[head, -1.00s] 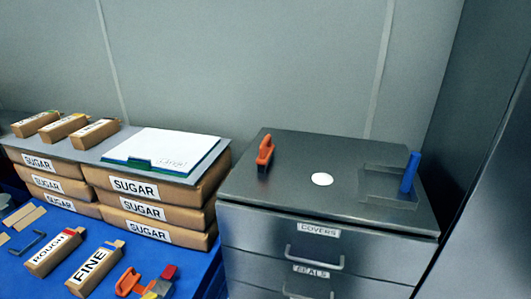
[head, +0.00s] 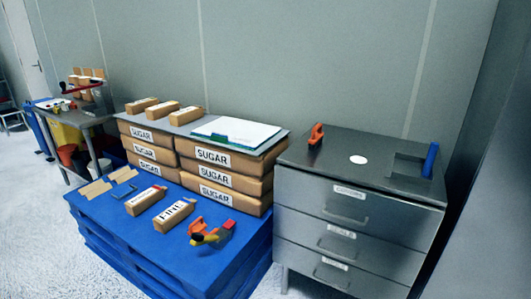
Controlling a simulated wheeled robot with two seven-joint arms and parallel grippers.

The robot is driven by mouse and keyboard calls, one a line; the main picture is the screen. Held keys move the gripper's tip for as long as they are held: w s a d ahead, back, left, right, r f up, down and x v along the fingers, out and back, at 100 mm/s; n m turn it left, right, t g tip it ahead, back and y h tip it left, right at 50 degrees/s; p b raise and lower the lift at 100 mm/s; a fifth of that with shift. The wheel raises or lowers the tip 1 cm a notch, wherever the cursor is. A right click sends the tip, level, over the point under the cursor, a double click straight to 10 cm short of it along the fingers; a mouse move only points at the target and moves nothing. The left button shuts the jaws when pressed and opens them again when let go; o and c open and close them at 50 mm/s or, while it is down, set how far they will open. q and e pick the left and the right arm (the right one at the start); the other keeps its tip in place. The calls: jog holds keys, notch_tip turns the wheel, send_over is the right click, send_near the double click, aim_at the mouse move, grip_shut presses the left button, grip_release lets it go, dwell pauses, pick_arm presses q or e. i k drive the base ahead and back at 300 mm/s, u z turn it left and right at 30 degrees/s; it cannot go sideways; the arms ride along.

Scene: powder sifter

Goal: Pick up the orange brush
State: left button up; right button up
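The orange brush (head: 316,134) stands on the dark metal top of the drawer cabinet (head: 385,160), near its back left corner. Its orange handle is up and a dark part is below it. Another orange-handled tool (head: 197,226) lies on the blue pallet (head: 130,240), with yellow and red parts beside it; I cannot tell exactly what it is. Neither of my grippers shows in the head view.
A white disc (head: 358,160) and a blue upright piece (head: 431,160) by a square recess are on the cabinet top. Stacked sugar packs (head: 215,175) stand left of the cabinet, carrying a white board (head: 237,131). Pale floor (head: 40,225) is clear at the left.

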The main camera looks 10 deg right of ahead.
aim_at(316, 138)
jog(key=z, duration=1.05)
jog(key=i, duration=0.85)
jog(key=u, duration=0.1)
